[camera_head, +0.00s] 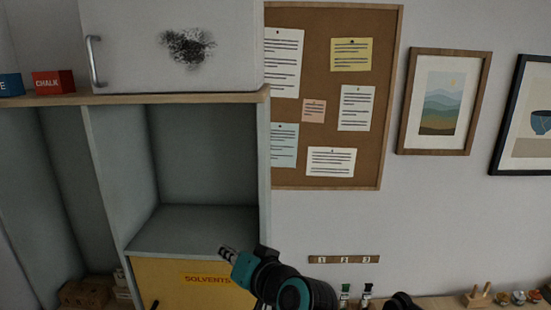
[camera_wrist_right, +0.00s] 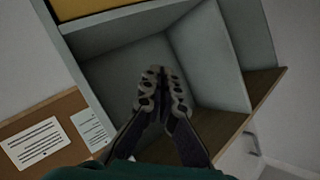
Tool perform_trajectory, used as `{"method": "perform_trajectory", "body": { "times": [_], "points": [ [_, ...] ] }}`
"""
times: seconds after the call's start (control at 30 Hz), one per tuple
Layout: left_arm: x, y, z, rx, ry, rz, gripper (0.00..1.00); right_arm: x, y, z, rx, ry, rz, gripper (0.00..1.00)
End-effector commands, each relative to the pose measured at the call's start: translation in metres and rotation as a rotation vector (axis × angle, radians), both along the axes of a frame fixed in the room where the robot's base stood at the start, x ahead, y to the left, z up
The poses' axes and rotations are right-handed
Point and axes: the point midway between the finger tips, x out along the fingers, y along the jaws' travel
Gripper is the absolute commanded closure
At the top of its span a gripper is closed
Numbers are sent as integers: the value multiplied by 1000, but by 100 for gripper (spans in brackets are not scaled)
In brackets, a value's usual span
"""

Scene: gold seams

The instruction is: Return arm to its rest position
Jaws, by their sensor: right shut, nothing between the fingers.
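My right gripper (camera_head: 228,253) shows at the bottom middle of the head view, in front of the lower edge of an empty grey shelf compartment (camera_head: 205,160). Its teal and black arm comes in from the bottom. In the right wrist view the fingers of this gripper (camera_wrist_right: 162,92) are together with nothing between them, and the grey compartment (camera_wrist_right: 125,70) lies beyond them. My left gripper does not show in either view.
A yellow cabinet door (camera_head: 180,275) labelled SOLVENTS is below the compartment. A white cabinet door (camera_head: 140,45) with a dark smudge is above. A corkboard (camera_head: 315,110) and framed pictures (camera_head: 443,100) hang at right. Small bottles (camera_head: 366,292) stand low at right.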

Motion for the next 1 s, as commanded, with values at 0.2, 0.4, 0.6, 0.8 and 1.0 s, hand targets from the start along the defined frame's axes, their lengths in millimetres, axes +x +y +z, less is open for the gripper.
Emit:
{"method": "perform_trajectory", "body": {
  "times": [0.2, 0.4, 0.6, 0.8, 1.0],
  "points": [
    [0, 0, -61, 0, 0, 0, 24, -35, -104, -152, -282, 90, -60, 100],
    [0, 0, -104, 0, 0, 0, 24, -83, -194, -274, -514, 224, -134, 100],
    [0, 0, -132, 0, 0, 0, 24, -129, -258, -358, -675, 355, -200, 100],
    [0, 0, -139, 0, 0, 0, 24, -149, -282, -385, -734, 411, -228, 100],
    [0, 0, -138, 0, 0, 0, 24, -150, -283, -384, -736, 414, -229, 100]
  ]
}}
